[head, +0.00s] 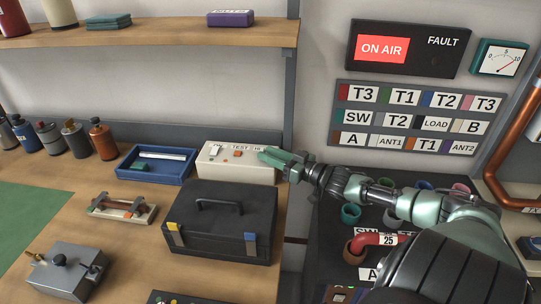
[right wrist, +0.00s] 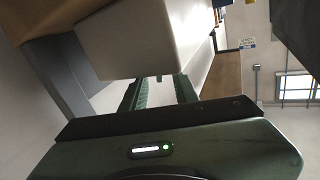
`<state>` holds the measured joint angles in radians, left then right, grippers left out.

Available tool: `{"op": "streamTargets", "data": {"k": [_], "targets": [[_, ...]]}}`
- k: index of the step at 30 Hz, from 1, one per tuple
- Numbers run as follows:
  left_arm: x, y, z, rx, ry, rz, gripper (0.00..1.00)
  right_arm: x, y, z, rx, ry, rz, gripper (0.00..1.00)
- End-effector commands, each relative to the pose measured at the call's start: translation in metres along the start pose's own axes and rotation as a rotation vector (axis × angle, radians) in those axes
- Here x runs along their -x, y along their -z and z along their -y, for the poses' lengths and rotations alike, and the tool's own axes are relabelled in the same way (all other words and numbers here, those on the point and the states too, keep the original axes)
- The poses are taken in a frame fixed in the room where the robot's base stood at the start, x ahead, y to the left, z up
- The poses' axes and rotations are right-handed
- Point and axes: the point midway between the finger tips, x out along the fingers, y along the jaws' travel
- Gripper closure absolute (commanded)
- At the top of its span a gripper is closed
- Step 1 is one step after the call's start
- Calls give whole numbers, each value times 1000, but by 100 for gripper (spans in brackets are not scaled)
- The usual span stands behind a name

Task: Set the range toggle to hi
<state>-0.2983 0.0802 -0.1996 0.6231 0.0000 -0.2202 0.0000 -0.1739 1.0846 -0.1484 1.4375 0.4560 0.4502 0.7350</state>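A cream box (head: 232,174) stands on the wooden bench, with small controls and printed labels on its top, one ending in "HI". My left gripper is not in view.
A black toolbox (head: 225,225) stands in front of the cream box, and a blue tray (head: 156,165) is to its left. A shelf (head: 150,34) hangs above. A dark rack with cups and a red pipe (head: 380,239) lies under my right arm.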

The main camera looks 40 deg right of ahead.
Motion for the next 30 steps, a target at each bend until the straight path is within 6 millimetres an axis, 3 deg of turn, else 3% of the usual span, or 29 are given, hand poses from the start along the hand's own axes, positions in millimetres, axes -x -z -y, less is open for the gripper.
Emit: {"op": "streamTargets", "data": {"k": [6,9,20,30], "targets": [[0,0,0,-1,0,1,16,0,0,0,0,0,0,73],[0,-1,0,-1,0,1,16,0,0,0,0,0,0,100],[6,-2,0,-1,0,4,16,0,3,0,11,-3,18,100],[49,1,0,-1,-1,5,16,-4,16,3,95,-23,180,100]]}}
